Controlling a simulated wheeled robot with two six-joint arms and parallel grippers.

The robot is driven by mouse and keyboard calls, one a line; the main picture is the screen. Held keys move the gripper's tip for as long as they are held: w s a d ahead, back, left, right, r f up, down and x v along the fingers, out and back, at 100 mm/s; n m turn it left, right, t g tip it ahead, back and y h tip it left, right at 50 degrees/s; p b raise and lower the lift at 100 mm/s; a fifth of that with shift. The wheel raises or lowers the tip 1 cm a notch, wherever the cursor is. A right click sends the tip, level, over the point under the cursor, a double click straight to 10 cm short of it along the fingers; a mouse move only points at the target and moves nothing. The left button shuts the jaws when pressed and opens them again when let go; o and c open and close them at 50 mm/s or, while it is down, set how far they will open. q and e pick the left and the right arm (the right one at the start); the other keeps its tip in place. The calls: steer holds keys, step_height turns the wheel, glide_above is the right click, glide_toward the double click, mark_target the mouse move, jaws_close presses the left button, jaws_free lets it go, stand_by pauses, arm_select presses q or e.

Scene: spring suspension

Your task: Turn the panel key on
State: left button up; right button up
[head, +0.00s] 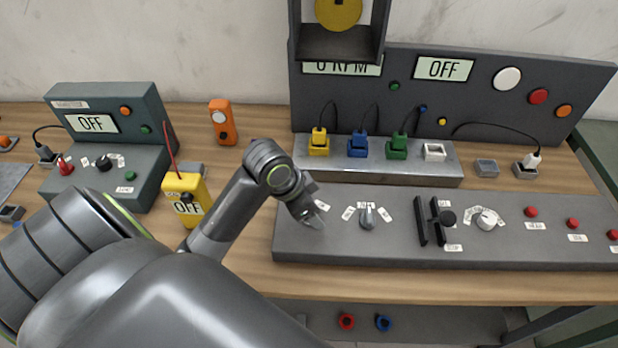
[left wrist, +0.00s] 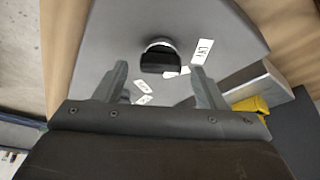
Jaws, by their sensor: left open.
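The panel key is a black grip on a silver collar (left wrist: 158,60), seen in the left wrist view with small white labels around it. It stands on the grey control panel (head: 340,248), at its left end. In the head view my left gripper (head: 316,218) hides the key. In the left wrist view my left gripper (left wrist: 159,72) is open, with one finger on each side of the key and a gap to both. The back panel has a display reading OFF (head: 444,68). My right gripper is not in view.
Right of my left gripper are a grey selector knob (head: 367,217), a black slider (head: 431,222), a white dial (head: 487,219) and several red buttons. Behind stands a ledge with yellow (head: 319,144), blue and green plugs. A yellow meter (head: 186,199) stands beside my arm.

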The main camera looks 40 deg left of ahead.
arm_select(q)
steer(key=shift+w+f, duration=0.1)
steer(key=shift+f, duration=0.2)
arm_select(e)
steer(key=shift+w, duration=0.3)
arm_select(q)
steer(key=c, duration=1)
steer(key=shift+r+m+h+p, duration=0.2)
steer(key=shift+m+h+p, duration=0.1)
steer(key=shift+m+p, duration=0.7)
steer(key=m+g+p, duration=0.1)
steer(key=m, duration=0.1)
steer(key=shift+m+h, duration=0.3)
steer(key=shift+h, duration=0.1)
steer(key=m+g+p, duration=0.1)
steer(key=m, duration=0.2)
steer(key=shift+w+f+h, duration=0.1)
steer(key=shift+h, duration=0.2)
steer(key=shift+m+g, duration=0.8)
steer(key=shift+m, duration=1.3)
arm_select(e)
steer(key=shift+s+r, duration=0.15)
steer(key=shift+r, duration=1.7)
